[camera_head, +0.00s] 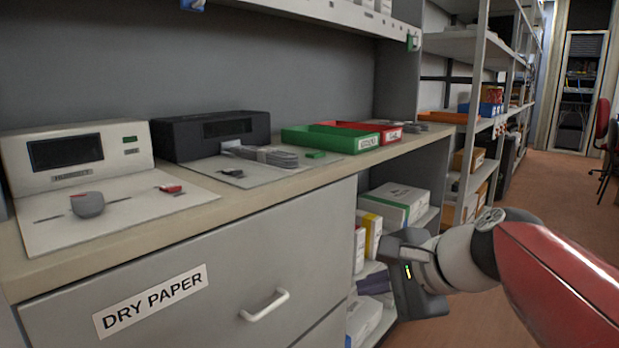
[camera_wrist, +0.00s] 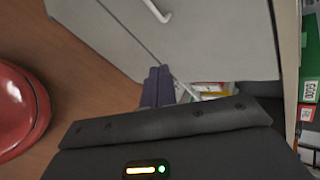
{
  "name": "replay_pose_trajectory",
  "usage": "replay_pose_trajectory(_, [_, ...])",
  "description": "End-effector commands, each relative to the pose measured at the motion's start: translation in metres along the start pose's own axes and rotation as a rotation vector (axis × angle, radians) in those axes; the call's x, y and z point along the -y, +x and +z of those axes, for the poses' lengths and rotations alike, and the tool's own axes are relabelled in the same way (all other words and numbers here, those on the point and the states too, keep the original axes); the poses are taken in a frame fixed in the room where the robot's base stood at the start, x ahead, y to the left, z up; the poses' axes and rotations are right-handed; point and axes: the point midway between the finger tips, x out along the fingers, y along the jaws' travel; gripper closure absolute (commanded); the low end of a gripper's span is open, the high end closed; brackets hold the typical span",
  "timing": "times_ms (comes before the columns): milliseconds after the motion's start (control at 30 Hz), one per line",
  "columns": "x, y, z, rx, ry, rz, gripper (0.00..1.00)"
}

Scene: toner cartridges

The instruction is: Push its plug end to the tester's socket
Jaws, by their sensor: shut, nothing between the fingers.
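A dark tester-like unit (camera_head: 212,135) with a small display stands on the counter. A grey ribbed piece (camera_head: 262,155) lies in front of it on a pale board (camera_head: 232,174). I cannot tell which end of this piece is a plug. A white unit (camera_head: 78,157) with a dark screen stands to the left. A rounded grey piece (camera_head: 88,204) sits on the board in front of it. No socket is clear in either view. My gripper (camera_head: 412,285) is shut and empty, below counter height in front of the open shelves, well apart from these things.
A green tray (camera_head: 332,138) and a red tray (camera_head: 385,130) stand on the counter (camera_head: 150,232). The drawer front (camera_head: 215,265) below has a protruding handle (camera_head: 265,305). Boxes (camera_head: 398,204) fill the shelves beside my gripper.

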Motion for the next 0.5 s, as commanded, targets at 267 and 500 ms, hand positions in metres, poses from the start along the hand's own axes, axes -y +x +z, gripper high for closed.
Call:
replay_pose_trajectory(267, [0.144, 0.004, -0.021, 0.452, 0.838, -0.271, 1.00])
replay_pose_trajectory(500, [0.189, -0.007, -0.029, 0.649, 1.067, -0.307, 1.00])
